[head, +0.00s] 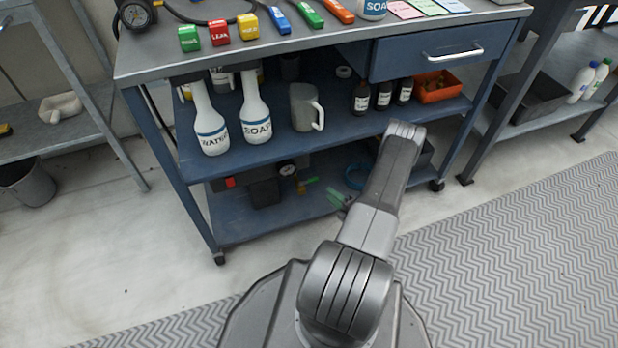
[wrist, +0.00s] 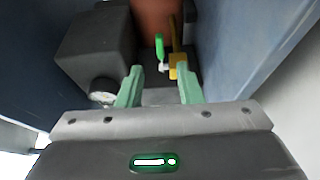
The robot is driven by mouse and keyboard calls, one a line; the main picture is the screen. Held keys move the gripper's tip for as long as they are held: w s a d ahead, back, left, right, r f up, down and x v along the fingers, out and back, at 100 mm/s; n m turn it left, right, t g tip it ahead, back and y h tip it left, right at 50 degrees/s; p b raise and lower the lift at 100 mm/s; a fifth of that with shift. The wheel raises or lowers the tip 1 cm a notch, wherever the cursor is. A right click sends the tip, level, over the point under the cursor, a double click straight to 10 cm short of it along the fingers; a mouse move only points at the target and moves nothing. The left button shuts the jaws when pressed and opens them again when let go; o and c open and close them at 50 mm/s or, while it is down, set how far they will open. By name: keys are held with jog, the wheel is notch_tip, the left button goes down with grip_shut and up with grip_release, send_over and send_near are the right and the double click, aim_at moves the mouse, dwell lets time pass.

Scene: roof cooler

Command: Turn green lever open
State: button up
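The green lever (wrist: 159,45) stands beyond my fingertips in the wrist view, with a white piece at its lower end, left of a yellow fitting (wrist: 178,65). In the head view, the small green lever (head: 309,181) shows on the lower shelf beside a pressure gauge (head: 287,168). My gripper (wrist: 159,83) is open; its two pale green fingers are apart with nothing between them. The lever lies ahead of the gap, not touching the fingers. In the head view my gripper (head: 338,197) is partly hidden by my arm, to the right of the lever.
A dark box-shaped unit (wrist: 95,50) and a gauge (wrist: 103,90) stand close on the left in the wrist view. The blue cart's middle shelf (head: 350,125), with bottles and a pitcher (head: 302,106), is above the lower shelf.

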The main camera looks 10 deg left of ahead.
aim_at(315, 181)
jog(key=b+x, duration=0.3)
jog(key=x, duration=0.9)
jog(key=shift+w+a+b, duration=0.1)
jog(key=shift+a+b, duration=0.05)
jog(key=shift+b, duration=0.15)
grip_shut()
